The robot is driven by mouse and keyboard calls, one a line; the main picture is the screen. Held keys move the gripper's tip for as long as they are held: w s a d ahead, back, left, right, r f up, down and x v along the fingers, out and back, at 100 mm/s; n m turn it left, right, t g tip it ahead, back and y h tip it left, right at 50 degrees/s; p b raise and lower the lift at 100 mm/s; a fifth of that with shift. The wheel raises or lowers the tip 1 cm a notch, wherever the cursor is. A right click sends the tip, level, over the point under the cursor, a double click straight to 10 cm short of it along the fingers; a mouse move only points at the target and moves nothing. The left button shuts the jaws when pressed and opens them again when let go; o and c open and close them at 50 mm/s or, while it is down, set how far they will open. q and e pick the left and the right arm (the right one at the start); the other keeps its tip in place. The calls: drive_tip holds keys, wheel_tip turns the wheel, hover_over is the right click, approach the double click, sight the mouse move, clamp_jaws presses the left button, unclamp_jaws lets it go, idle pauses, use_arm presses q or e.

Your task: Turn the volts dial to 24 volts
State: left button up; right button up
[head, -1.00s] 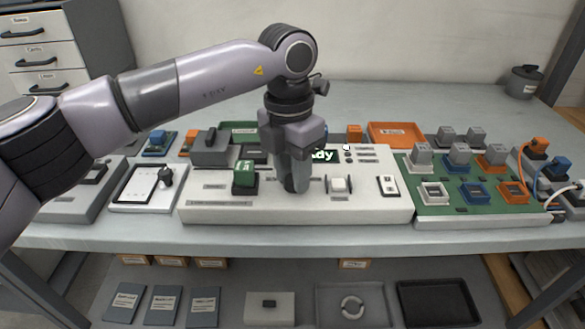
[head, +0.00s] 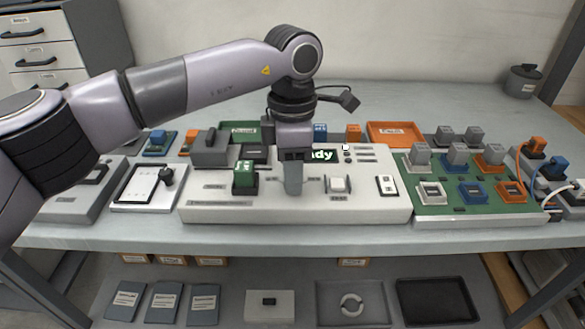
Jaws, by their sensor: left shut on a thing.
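My left gripper (head: 292,187) points down at the middle of a white control panel (head: 225,213) in the head view. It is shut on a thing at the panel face. The thing between its fingers, where a dial would sit, is hidden by the gripper, so its setting cannot be read. A small display (head: 322,155) behind the gripper shows the end of a word, "dy". My right gripper is not in view.
A green board (head: 430,206) with several coloured sockets and blocks stands to the right, with cables beside it. A white tablet-like panel (head: 143,187) lies to the left. An orange tray (head: 396,134) is behind. The table's back right (head: 440,105) is clear.

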use_arm(q)
drive_tip(key=shift+r, duration=0.1)
idle(0.4)
drive_tip(key=o, duration=1.1)
drive_tip(key=shift+c, duration=0.2)
drive_tip(key=shift+w+r, duration=0.2)
drive_tip(key=shift+r, duration=3.35)
